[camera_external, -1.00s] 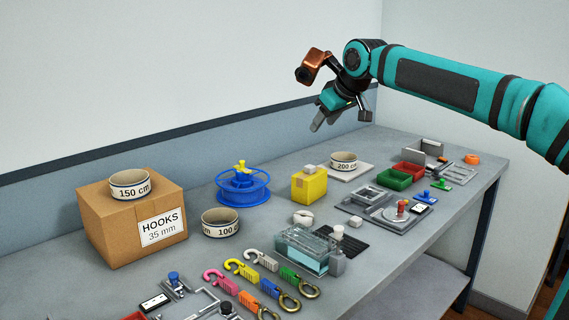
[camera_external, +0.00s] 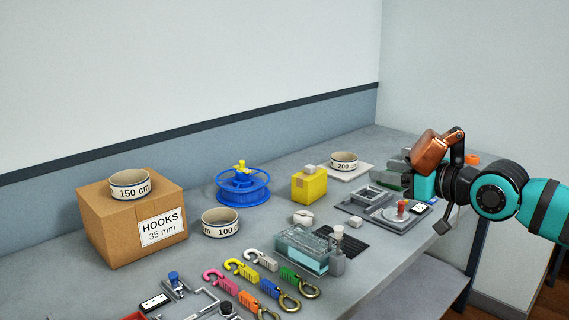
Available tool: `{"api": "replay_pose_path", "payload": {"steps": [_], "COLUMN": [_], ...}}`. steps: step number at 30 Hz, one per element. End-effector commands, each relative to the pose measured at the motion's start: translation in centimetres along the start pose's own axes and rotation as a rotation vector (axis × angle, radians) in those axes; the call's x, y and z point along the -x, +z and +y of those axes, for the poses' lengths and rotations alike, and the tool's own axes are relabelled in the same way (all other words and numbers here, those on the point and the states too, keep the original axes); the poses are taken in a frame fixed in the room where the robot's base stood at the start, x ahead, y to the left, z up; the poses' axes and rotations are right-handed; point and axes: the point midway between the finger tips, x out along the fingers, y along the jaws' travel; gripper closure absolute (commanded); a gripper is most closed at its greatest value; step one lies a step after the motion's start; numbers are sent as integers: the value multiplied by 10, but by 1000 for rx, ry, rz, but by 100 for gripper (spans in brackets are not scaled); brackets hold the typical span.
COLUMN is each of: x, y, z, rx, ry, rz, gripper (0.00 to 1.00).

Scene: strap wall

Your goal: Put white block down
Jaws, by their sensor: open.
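A small whitish block (camera_external: 309,169) rests on top of the yellow box (camera_external: 309,186) in the middle of the bench. I take it to be the white block. My gripper (camera_external: 421,194) is over the right part of the bench, well to the right of the yellow box. Its two grey fingers are spread apart. I see nothing held between them, though the teal hand partly blocks the view.
A blue reel (camera_external: 243,187), tape rings and a cardboard box (camera_external: 130,225) stand further left. Bare bench shows near the front edge.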

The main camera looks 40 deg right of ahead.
Motion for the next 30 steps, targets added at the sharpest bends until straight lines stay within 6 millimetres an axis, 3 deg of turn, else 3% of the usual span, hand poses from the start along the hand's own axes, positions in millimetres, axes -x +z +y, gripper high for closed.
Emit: {"api": "replay_pose_path", "payload": {"steps": [3, 8, 30], "x": [19, 29, 30], "y": [12, 19, 20], "z": [-5, -7, -7], "rx": [-9, -17, -17], "ry": [-13, -20, -21], "rz": [59, 96, 98], "gripper": [54, 54, 54]}}
